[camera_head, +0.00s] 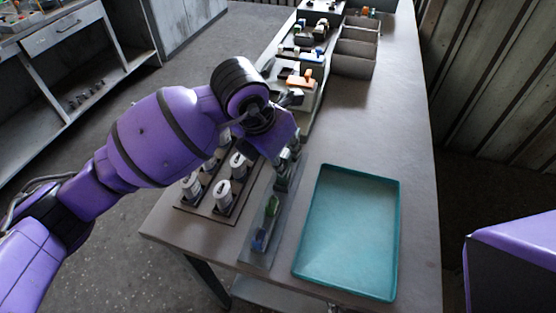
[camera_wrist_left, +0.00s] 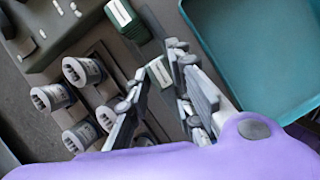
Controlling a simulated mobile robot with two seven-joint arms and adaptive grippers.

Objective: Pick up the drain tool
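A narrow grey strip (camera_head: 256,248) on the table holds several small tools in a row. My left gripper (camera_head: 287,170) is over the strip's farther part and points down. In the left wrist view my left gripper (camera_wrist_left: 158,68) is open, with a white-labelled tool (camera_wrist_left: 160,72) between its spread fingertips. I cannot tell whether the fingers touch it. Its lower part is hidden, and no readable label shows which tool is the drain tool. My right gripper is not in view.
An empty teal tray (camera_head: 345,235) lies right of the strip. A dark rack (camera_head: 208,212) with several white-topped cylinders stands left. Grey bins (camera_head: 353,62) and parts trays fill the far end. Bare table (camera_head: 375,130) lies beyond the teal tray.

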